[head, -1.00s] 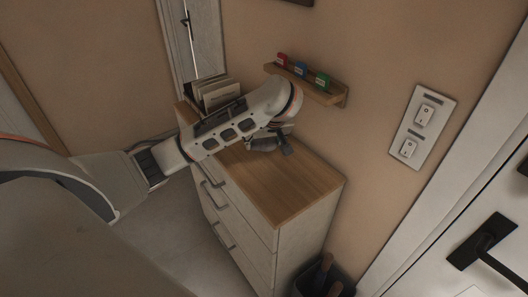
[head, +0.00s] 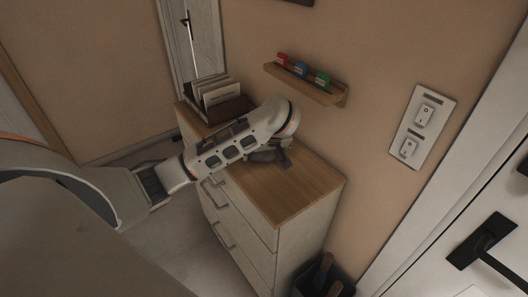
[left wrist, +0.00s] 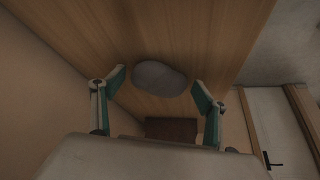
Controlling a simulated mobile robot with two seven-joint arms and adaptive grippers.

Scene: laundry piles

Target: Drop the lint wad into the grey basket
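The lint wad (left wrist: 159,79) is a grey, rounded lump on the wooden top in the left wrist view. My left gripper (left wrist: 160,86) has its two fingers spread apart, one on each side of the wad, with gaps between. In the head view my left gripper (head: 275,153) is low over the dresser top (head: 290,190), partly covered by my own arm, and the wad cannot be made out there. I see no clear grey basket. My right gripper is not in view.
A box of papers (head: 215,98) stands at the dresser's back left. A wall shelf (head: 310,87) with red, blue and green items is above. A dark bin (head: 318,280) with long items stands by the dresser. The front right of the top is clear.

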